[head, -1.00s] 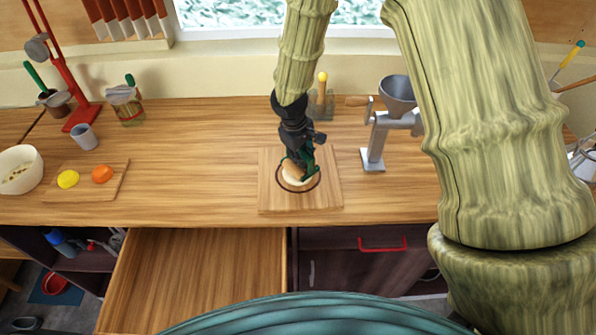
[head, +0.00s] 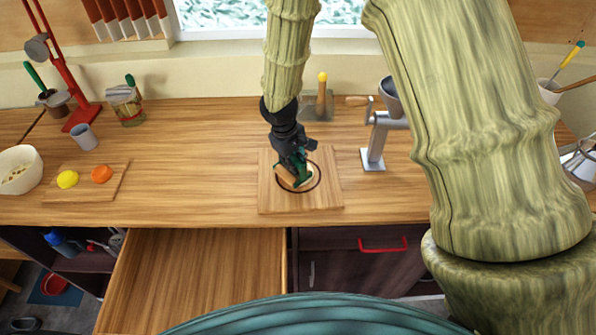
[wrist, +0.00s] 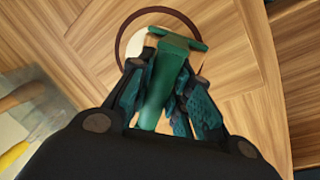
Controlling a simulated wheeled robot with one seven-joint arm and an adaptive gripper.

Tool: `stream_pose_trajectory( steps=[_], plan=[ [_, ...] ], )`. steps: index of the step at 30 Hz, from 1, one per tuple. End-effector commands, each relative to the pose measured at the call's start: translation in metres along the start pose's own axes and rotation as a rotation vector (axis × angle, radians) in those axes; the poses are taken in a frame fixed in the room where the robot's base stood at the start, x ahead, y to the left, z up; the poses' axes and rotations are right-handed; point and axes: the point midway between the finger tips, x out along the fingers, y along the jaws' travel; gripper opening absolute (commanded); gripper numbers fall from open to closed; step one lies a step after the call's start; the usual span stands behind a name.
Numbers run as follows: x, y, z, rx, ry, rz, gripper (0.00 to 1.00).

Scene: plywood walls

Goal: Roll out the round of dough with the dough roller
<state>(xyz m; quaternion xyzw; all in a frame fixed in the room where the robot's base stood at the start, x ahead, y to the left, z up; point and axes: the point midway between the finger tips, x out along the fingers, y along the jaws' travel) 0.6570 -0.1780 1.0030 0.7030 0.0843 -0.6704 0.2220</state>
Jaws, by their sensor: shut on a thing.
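My gripper (head: 293,168) is shut on the green handle of the dough roller (wrist: 162,85). In the head view the roller's wooden barrel (head: 286,180) lies low over the left part of the dough, and I cannot tell whether it touches. The pale round of dough (head: 307,181) shows to the right of the roller, inside a dark ring (head: 318,172) marked on the square wooden board (head: 275,201). In the wrist view the dough (wrist: 139,42) is partly hidden by the handle and fingers.
A metal grinder (head: 374,145) stands right of the board. Behind the board is a stand (head: 318,106) holding a yellow-topped tool. A small board (head: 82,191) with yellow and orange lumps lies left. A drawer (head: 200,270) is open below the counter. Counter left of the board is clear.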

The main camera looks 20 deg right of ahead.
Motion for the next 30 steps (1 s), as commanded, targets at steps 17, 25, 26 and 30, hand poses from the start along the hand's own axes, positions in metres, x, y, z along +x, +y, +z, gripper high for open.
stream_pose_trajectory(
  steps=[17, 25, 26, 30],
  plan=[
    [0.006, 0.028, 0.0, 0.001, 0.0, 0.0, 0.01],
    [0.009, 0.04, 0.0, -0.001, 0.0, 0.0, 0.01],
    [0.009, 0.041, 0.0, -0.001, 0.0, 0.0, 0.01],
    [0.01, 0.042, 0.0, -0.001, 0.0, 0.0, 0.01]
  ],
)
